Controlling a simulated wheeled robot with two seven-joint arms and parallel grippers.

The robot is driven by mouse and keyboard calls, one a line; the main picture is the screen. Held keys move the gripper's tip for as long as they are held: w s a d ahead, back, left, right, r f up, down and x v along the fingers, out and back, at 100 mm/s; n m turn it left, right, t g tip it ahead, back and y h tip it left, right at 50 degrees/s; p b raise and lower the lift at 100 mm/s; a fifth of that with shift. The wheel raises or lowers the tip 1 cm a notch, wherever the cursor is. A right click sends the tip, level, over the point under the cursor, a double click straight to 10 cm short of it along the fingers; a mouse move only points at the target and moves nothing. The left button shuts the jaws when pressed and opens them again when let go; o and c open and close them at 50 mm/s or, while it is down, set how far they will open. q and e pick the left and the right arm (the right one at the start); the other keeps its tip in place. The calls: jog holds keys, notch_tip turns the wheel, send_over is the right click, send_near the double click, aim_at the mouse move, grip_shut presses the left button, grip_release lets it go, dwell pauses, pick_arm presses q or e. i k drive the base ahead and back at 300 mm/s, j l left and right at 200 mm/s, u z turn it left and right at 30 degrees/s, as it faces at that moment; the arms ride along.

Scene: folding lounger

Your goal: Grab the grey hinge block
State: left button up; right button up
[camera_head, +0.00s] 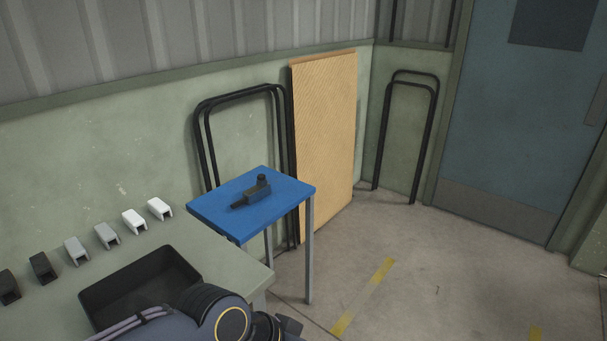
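Hinge blocks stand in a slanting row on the pale green workbench (235,270) at the lower left. Two of them are grey: one grey hinge block (77,251) and a slightly lighter grey hinge block (107,236) on its right. Nothing touches either. My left arm crosses the bottom edge, in front of the bench, to the right of and nearer than the blocks. I make out no gripper fingers on it. My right gripper does not show.
Dark blocks (43,268) stand left of the grey ones, white blocks (134,221) right. A black tray (185,262) sits in front. A blue table (290,190) holds a dark tool (258,192). A wooden panel (325,130) and black frames lean behind. The right floor is clear.

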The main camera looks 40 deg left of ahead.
aim_at(257, 192)
jog(key=i+u, duration=0.2)
jog(key=i, duration=0.25)
jog(key=i+l+u, duration=0.2)
jog(key=i, duration=0.25)
jog(key=i+l+u, duration=0.2)
jog(key=i, duration=0.2)
jog(key=i+u, duration=0.25)
jog(key=u, duration=0.25)
jog(key=i+l+u, duration=0.15)
jog(key=u, duration=0.3)
jog(key=i+l+u, duration=0.25)
jog(key=u, duration=0.25)
jog(key=i+l+u, duration=0.15)
jog(key=u, duration=0.3)
jog(key=i+l+u, duration=0.1)
jog(key=l+u, duration=0.4)
jog(key=i+l+u, duration=0.15)
jog(key=u, duration=0.3)
jog(key=i+l+u, duration=0.1)
jog(key=l+u, duration=0.35)
jog(key=i+l+u, duration=0.1)
jog(key=u, duration=0.35)
jog(key=l+u, duration=0.75)
jog(key=u, duration=0.15)
jog(key=k+l+u, duration=0.2)
jog(key=l, duration=0.25)
jog(key=i, duration=0.1)
